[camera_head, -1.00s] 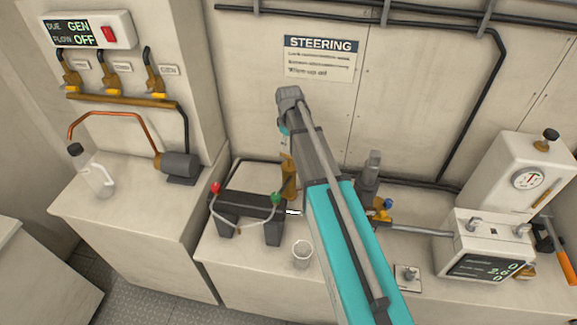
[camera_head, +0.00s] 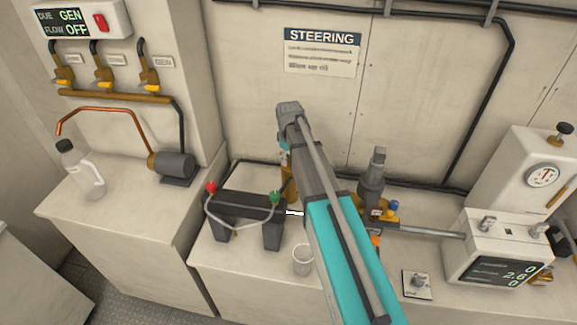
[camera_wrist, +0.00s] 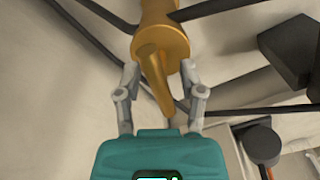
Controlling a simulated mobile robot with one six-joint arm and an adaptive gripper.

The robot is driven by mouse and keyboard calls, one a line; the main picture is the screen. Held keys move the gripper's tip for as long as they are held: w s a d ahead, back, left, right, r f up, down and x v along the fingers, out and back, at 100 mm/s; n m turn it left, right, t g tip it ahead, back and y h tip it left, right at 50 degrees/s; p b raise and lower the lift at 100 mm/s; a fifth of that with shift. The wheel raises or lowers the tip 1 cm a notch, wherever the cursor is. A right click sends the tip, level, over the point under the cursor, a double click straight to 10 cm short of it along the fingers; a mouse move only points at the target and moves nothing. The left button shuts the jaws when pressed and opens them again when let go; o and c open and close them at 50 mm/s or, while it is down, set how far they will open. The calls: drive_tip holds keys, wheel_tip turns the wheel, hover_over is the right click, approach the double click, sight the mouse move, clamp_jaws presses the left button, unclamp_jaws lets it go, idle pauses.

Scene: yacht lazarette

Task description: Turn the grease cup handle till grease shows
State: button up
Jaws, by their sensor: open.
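The brass grease cup (camera_wrist: 160,40) fills the top middle of the wrist view, with its tapered brass handle (camera_wrist: 156,85) pointing down toward my gripper. My gripper (camera_wrist: 160,78) is open, with one grey finger on each side of the handle. A gap shows between handle and fingers on both sides. In the head view, a brass part (camera_head: 290,185) that looks like the cup shows beside my teal and grey arm, which hides much of it and my gripper. I cannot see any grease.
A black stand (camera_head: 245,207) with red and green knobs and a clear cup (camera_head: 303,260) are left of my arm. A brass-and-grey fitting (camera_head: 373,180) and a white display unit (camera_head: 500,250) stand to the right. Dark bars cross near the cup in the wrist view.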

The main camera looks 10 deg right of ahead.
drive_tip(key=shift+f+b, duration=0.5)
drive_tip(key=shift+f, duration=0.2)
clamp_jaws()
